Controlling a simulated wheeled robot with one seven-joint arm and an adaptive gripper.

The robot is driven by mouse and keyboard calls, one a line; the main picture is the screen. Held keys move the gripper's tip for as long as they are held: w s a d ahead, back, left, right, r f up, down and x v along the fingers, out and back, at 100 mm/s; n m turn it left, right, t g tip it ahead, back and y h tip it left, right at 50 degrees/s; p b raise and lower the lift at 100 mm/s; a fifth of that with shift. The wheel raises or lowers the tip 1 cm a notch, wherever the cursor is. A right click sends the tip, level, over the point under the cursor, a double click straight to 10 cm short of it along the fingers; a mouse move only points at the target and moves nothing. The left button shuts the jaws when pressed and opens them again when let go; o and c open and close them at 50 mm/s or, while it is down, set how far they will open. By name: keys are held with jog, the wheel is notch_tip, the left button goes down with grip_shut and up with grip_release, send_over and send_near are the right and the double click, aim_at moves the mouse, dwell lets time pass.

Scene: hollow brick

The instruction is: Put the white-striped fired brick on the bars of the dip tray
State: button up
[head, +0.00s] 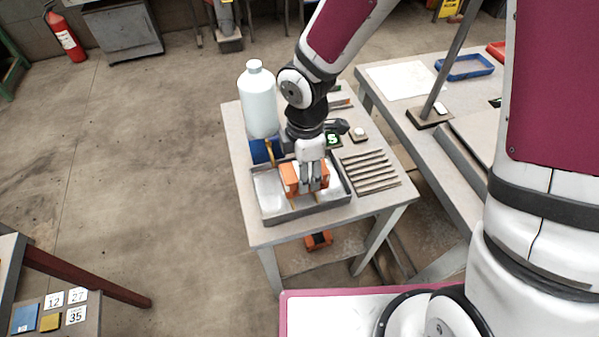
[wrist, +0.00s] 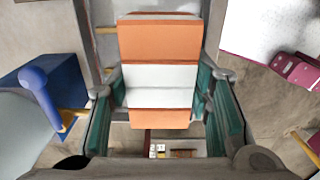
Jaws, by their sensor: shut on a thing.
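The white-striped fired brick (head: 290,177) is orange with a white band; the wrist view shows it large in the middle (wrist: 160,40). My gripper (head: 312,186) is shut on it from above, with one finger on each side (wrist: 160,98). The brick is over the grey dip tray (head: 325,208), within its rim in the head view. Short parts of the tray's tan bars (head: 294,204) show below the brick. Whether the brick touches the bars or hangs just above them I cannot tell; its underside is hidden.
A large white bottle (head: 258,100) stands behind the tray at left, by a blue block (head: 262,151). A slatted rack (head: 369,171) lies right of the tray. A small orange thing (head: 318,240) sits under the table. A second table (head: 400,82) stands at right.

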jog(key=shift+w+a+f, duration=0.2)
jog(key=shift+w+a, duration=0.35)
jog(key=shift+w, duration=0.3)
jog(key=shift+f, duration=1.65)
jog(key=shift+f, duration=0.2)
jog(key=o, duration=1.4)
jog(key=shift+r, duration=0.1)
notch_tip(320, 180, up, 12)
jog(key=shift+r+p, duration=0.2)
jog(key=shift+p, duration=0.3)
